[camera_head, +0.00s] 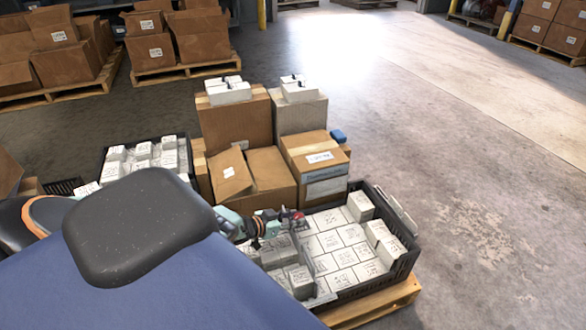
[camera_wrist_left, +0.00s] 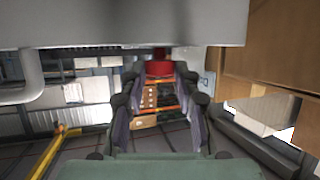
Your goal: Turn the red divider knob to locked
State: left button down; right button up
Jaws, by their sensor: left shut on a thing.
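The red divider knob (camera_wrist_left: 158,69) shows between my fingertips in the left wrist view. My right gripper is not in view.
Several white boxes (camera_head: 349,235) fill the crate, which stands on a wooden pallet (camera_head: 385,303). Cardboard boxes (camera_head: 268,180) stand close behind the gripper. Another crate of white boxes (camera_head: 143,156) is at left. The floor (camera_head: 470,180) at right is clear.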

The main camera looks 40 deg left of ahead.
pick_arm(q)
jog(key=shift+a, duration=0.1)
jog(key=c, duration=1)
grip_release()
jog(key=shift+s, duration=0.15)
jog(key=shift+s+a+r, duration=0.15)
jog(key=shift+s+a, duration=0.05)
jog(key=shift+s, duration=0.15)
jog(key=shift+s+d+r, duration=0.1)
jog(key=shift+s+r, duration=0.2)
jog(key=shift+s, duration=0.25)
jog(key=shift+v, duration=4.85)
